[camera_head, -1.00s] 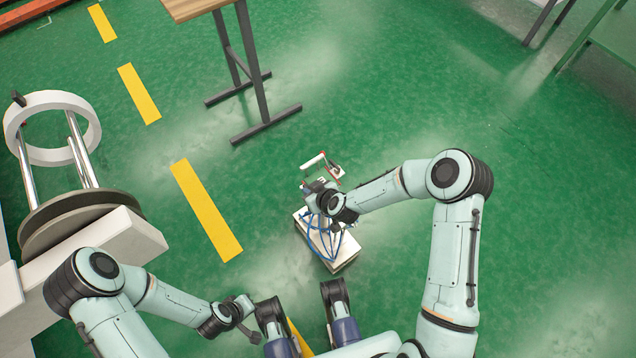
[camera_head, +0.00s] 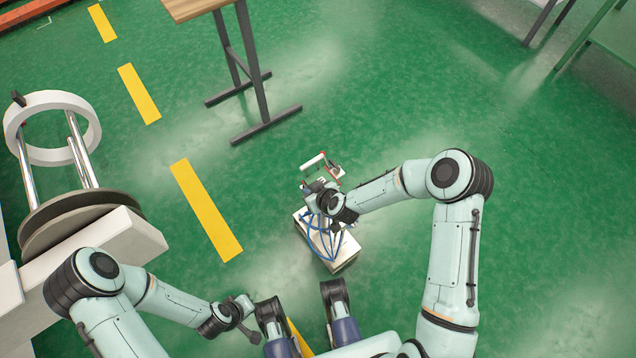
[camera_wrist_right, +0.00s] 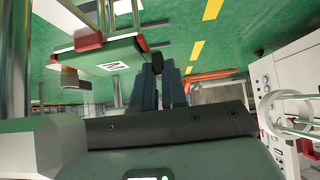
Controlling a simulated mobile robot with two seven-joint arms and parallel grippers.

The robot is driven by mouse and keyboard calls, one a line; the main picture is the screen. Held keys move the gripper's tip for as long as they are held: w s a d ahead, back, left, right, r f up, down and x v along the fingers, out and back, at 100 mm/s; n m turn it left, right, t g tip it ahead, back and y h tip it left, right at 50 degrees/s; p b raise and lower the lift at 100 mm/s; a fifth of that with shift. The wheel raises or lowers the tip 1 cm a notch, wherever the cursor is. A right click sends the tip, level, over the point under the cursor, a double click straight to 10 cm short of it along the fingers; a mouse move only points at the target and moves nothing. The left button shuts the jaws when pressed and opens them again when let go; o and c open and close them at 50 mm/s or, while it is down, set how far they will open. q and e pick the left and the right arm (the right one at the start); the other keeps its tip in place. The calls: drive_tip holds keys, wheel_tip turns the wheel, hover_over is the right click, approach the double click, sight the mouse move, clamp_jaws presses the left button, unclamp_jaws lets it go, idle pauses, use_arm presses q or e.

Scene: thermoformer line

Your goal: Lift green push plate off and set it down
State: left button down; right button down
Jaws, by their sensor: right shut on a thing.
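The green push plate (camera_wrist_right: 122,52) shows at the upper left of the right wrist view, with red corner blocks and a white label on its face. My right gripper (camera_wrist_right: 157,66) is shut on the plate's near edge. In the head view the right gripper (camera_head: 318,186) is beside the small white-and-red frame of parts, where the plate's green is hard to tell from the floor. I cannot tell whether the plate touches anything below it. My left gripper (camera_head: 246,322) is low in the head view, away from the plate, its jaws too small to read.
A wooden-topped table (camera_head: 196,8) with dark legs stands at the top. A machine with a white ring (camera_head: 53,103) and steel rods is at the left. A green-framed table (camera_head: 600,40) is at the upper right. Open green floor lies right of the plate.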

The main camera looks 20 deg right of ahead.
drive_tip(key=shift+r, duration=0.1)
drive_tip(key=shift+r+p, duration=1.85)
drive_tip(key=shift+r, duration=0.85)
